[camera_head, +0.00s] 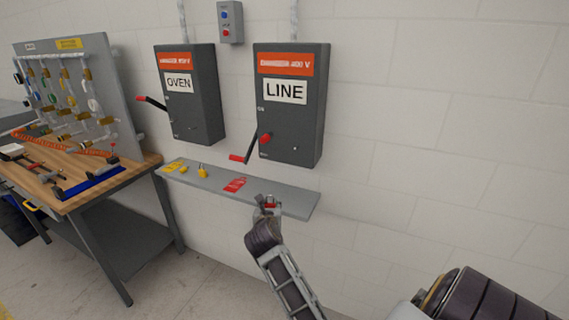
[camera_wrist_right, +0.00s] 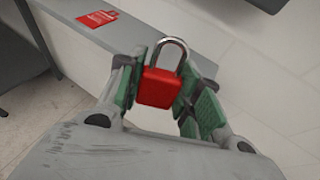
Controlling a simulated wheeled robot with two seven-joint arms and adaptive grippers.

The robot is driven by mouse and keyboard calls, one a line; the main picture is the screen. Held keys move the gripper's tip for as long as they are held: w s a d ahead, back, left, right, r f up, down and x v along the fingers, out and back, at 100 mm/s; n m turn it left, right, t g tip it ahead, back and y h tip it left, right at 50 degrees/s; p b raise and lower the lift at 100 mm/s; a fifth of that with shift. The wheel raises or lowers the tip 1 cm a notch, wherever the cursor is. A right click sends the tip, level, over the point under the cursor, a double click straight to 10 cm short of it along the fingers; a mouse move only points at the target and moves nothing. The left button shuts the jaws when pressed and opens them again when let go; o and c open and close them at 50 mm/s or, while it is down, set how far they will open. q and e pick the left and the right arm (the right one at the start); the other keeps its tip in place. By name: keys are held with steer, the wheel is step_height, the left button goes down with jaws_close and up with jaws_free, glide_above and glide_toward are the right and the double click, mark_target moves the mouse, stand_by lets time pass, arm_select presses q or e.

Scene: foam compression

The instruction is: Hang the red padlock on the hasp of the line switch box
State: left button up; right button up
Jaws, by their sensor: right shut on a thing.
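The red padlock (camera_wrist_right: 159,88) is between the green-padded fingers of my right gripper (camera_wrist_right: 164,90), its silver shackle pointing up in the right wrist view. In the head view my right gripper (camera_head: 268,203) is shut on it at the right part of the shelf, below the LINE box. Only a bit of red of the padlock shows there. The LINE switch box (camera_head: 291,108) is dark grey with an orange label, mounted on the wall. Its red-tipped lever (camera_head: 248,146) points down to the left. The hasp is too small to make out. My left gripper is not in view.
A grey shelf (camera_head: 215,183) under the boxes holds a red tag (camera_head: 235,184), yellow tags (camera_head: 174,165) and a yellow padlock (camera_head: 202,169). The OVEN box (camera_head: 189,97) hangs left of LINE. A workbench (camera_head: 75,185) stands at left. The wall to the right is bare.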

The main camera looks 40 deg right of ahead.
arm_select(q)
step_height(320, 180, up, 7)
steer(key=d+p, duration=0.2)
steer(key=p, duration=0.4)
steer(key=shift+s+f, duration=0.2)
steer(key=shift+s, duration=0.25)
arm_select(e)
steer(key=d+r+m+g, duration=0.2)
steer(key=d+r, duration=0.1)
steer(key=r, duration=0.4)
steer(key=d+r+m+g+h, duration=0.1)
steer(key=d+r+m+g, duration=0.1)
steer(key=r, duration=0.5)
steer(key=shift+d+r+m+g, duration=0.15)
steer(key=shift+d+m+g, duration=0.25)
steer(key=shift+d+g, duration=0.35)
steer(key=shift+w+d, duration=0.1)
steer(key=shift+d, duration=0.05)
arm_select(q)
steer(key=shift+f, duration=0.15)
arm_select(e)
steer(key=shift+w+d+f, duration=0.3)
steer(key=shift+w+d, duration=0.35)
steer(key=shift+d, duration=0.6)
steer(key=shift+w+d+f, duration=0.3)
steer(key=shift+w+d, duration=0.4)
steer(key=shift+d, duration=0.5)
steer(key=shift+w+d+f, duration=0.3)
steer(key=shift+w+d, duration=0.35)
steer(key=shift+d, duration=0.6)
